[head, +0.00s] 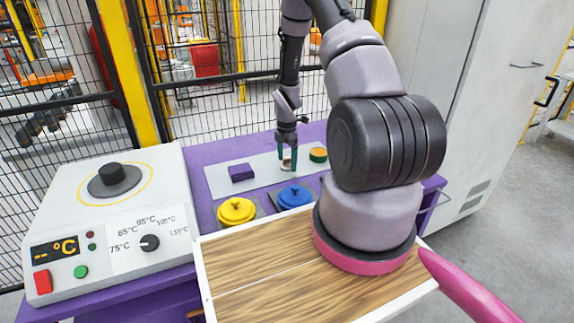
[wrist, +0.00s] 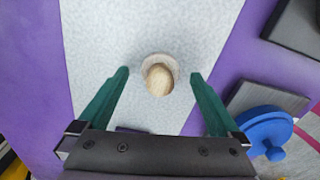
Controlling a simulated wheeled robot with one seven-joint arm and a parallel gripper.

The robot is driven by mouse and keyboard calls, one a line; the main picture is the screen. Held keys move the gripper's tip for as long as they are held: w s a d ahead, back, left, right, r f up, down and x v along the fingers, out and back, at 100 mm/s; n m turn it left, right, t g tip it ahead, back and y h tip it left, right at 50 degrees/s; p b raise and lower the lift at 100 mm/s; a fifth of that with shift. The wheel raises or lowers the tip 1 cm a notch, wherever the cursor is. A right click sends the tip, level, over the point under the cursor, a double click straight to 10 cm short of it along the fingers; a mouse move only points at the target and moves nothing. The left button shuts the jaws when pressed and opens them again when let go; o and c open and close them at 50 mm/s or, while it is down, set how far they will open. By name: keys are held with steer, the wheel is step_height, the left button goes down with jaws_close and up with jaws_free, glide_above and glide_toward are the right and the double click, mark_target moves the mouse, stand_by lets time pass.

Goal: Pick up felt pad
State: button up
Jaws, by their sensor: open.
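A small pale round pad with a wooden knob, which looks like the felt pad (wrist: 158,77), sits on a light grey speckled mat (wrist: 95,30). In the head view, the pad (head: 287,164) shows small between the fingertips and is partly hidden by them. My gripper (wrist: 160,75) has its two green fingers apart, one on each side of the knob, with a gap on both sides. My gripper also shows in the head view (head: 288,160), pointing down over the mat. It is open and holds nothing.
On the mat (head: 218,184) are a purple block (head: 241,172) to the left and a green round item with an orange top (head: 318,155) to the right. Yellow (head: 236,211) and blue (head: 295,196) lidded pots stand in front. A heater panel (head: 110,215) is at left, mesh fence behind.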

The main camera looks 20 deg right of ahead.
mark_target(287, 157)
steer(key=shift+f, duration=0.2)
steer(key=c, duration=1.4)
steer(key=shift+r, duration=0.1)
steer(key=shift+c, duration=0.2)
step_height(287, 157, up, 10)
steer(key=shift+f, duration=0.1)
steer(key=o, duration=0.4)
steer(key=shift+c, duration=1.2)
